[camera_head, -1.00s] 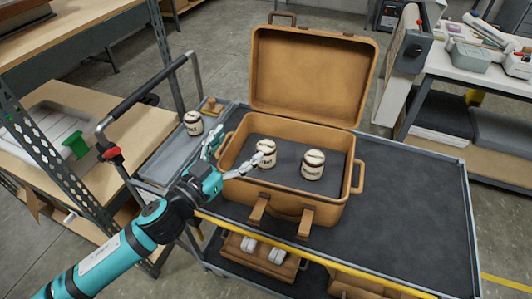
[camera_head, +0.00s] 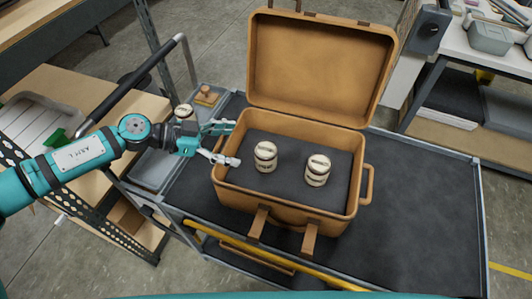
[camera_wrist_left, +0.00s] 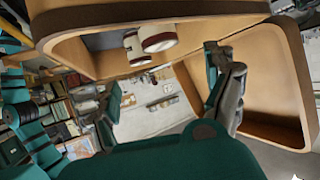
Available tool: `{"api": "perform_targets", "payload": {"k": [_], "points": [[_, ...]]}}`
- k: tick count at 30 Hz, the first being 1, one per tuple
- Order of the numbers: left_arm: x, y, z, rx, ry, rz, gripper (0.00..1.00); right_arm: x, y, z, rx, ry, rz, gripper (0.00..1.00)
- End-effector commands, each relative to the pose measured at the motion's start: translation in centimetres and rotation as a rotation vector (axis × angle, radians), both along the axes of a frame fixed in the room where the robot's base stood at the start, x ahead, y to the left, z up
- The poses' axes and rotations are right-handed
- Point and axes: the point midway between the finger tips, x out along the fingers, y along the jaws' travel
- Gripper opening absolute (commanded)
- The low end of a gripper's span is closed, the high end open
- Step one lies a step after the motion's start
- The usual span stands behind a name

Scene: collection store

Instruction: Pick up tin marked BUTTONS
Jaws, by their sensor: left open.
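Two cream tins with dark bands stand upright in the open tan suitcase (camera_head: 290,227): a left tin (camera_head: 265,157) and a right tin (camera_head: 317,170). A third, similar tin (camera_head: 184,112) shows behind my left arm, by the grey tray. I cannot read which tin is marked BUTTONS. My left gripper (camera_head: 232,144) is open and empty at the suitcase's left rim, left of the left tin and apart from it. In the left wrist view, two tins (camera_wrist_left: 158,38) show above the open fingers (camera_wrist_left: 170,88). My right gripper is not in view.
The suitcase lid (camera_head: 320,65) stands up at the back. The suitcase rests on a dark cart top (camera_head: 420,220), clear on its right. A grey tray (camera_head: 155,170) and a wooden stamp-like block (camera_head: 207,96) lie left. A black push handle (camera_head: 150,75) rises beside my left arm.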

Motion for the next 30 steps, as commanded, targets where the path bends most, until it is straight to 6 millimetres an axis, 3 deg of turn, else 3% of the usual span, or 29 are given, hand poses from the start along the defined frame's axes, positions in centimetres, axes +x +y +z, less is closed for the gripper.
{"api": "perform_targets", "payload": {"k": [2, 4, 10, 14, 22, 30], "points": [[0.3, -1.7, -0.6, -0.002, 0.002, -0.002, 0.86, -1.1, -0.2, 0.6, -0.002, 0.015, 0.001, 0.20], [0.5, -2.9, -1.2, -0.002, 0.000, -0.002, 0.86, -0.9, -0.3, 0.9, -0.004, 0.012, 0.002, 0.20], [1.0, -4.7, -2.3, -0.001, -0.001, 0.001, 0.86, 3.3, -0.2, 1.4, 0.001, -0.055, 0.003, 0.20], [1.0, -5.4, -2.7, -0.001, 0.000, 0.000, 0.86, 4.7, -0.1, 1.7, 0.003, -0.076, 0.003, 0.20], [1.5, -8.5, -4.9, -0.003, -0.001, 0.000, 0.86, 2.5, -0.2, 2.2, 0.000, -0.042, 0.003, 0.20], [1.6, -9.2, -5.4, -0.001, -0.002, 0.000, 0.86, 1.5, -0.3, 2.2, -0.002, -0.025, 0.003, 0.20]]}}
